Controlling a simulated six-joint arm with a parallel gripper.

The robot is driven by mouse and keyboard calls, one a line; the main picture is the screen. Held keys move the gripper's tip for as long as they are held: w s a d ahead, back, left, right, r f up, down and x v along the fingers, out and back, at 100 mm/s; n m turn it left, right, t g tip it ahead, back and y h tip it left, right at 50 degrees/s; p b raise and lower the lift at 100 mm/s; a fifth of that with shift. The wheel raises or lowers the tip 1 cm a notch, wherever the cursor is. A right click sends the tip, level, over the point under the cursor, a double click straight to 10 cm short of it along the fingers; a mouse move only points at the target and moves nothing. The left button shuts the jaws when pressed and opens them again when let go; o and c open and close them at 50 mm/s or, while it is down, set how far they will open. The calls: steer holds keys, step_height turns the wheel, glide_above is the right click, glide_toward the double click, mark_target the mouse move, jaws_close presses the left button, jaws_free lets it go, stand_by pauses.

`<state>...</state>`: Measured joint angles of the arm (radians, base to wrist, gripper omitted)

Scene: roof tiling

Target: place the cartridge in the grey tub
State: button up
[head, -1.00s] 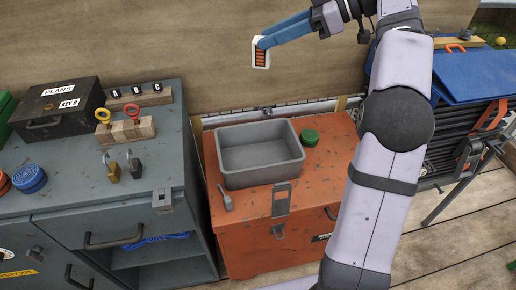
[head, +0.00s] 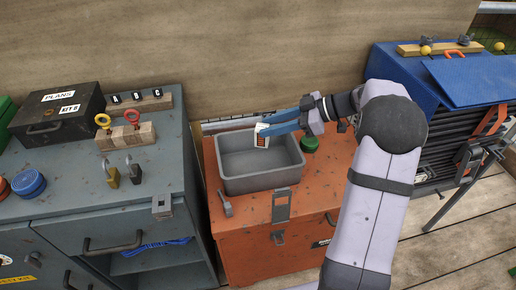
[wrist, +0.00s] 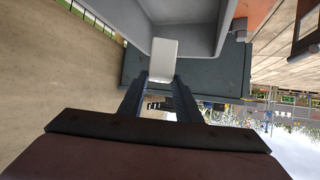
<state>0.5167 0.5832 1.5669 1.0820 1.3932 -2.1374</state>
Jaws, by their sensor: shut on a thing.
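The cartridge (head: 262,135) is a small white block with orange markings. My gripper (head: 268,130) is shut on it and holds it over the back part of the grey tub (head: 262,182). In the wrist view the cartridge (wrist: 162,60) shows as a plain pale block between the two fingertips (wrist: 161,80). The grey tub stands open on the orange chest, and its visible floor is empty. In the wrist view the tub wall (wrist: 185,25) is close by the cartridge. I cannot tell the cartridge's exact height relative to the rim.
The orange chest (head: 255,238) also bears a green round lid (head: 309,144) right of the tub. A blue case (head: 460,80) is at right. A wooden wall rises behind.

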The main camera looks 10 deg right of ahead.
steer(key=shift+f, duration=5.65)
steer(key=shift+f+b, duration=0.2)
steer(key=shift+b, duration=0.1)
steer(key=o, duration=1.2)
steer(key=shift+r, duration=0.1)
steer(key=shift+c, duration=0.2)
steer(key=shift+r, duration=0.1)
steer(key=shift+r+p, duration=0.2)
steer(key=shift+p, duration=0.25)
steer(key=v, duration=1.2)
steer(key=shift+f+b, duration=0.15)
steer(key=shift+b, duration=0.3)
